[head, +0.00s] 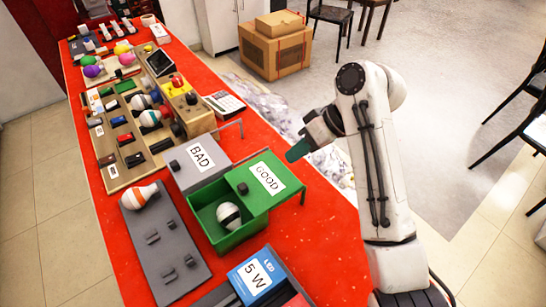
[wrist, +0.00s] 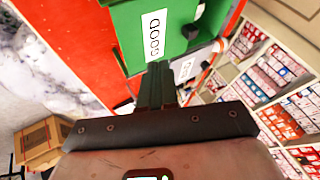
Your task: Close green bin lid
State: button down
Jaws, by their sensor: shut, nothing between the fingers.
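The green bin (head: 232,240) stands open on the red table and holds a white bulb with a dark band (head: 229,214). Its green lid (head: 285,196), labelled GOOD, sits off to the right, leaving the left part of the bin uncovered. A dark knob (head: 242,188) is on the lid's left end. In the wrist view the lid (wrist: 125,35) and knob (wrist: 191,31) lie beyond my fingers. My gripper (head: 296,152) is shut and empty, above and just beyond the lid's right end. In the wrist view the fingers (wrist: 158,72) point at the lid's near edge; contact cannot be told.
A grey bin labelled BAD (head: 184,178) stands behind the green one, its lid on. A grey fixture (head: 165,255) with an orange-and-white bulb (head: 140,196) is at left. A blue 5 W box (head: 256,277) is in front. The red table right of the lid is clear.

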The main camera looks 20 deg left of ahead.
aim_at(259, 187)
jog(key=p+x, duration=0.1)
jog(key=x, duration=0.7)
jog(key=shift+s+a, duration=0.15)
jog(key=s, duration=0.1)
jog(key=s+a+p, duration=0.1)
jog(key=shift+s+a+f, duration=0.15)
jog(key=shift+s+a, duration=0.15)
jog(key=shift+a, duration=0.05)
jog(key=shift+s+a+f, duration=0.1)
jog(key=shift+s+a, duration=0.15)
jog(key=shift+s, duration=0.15)
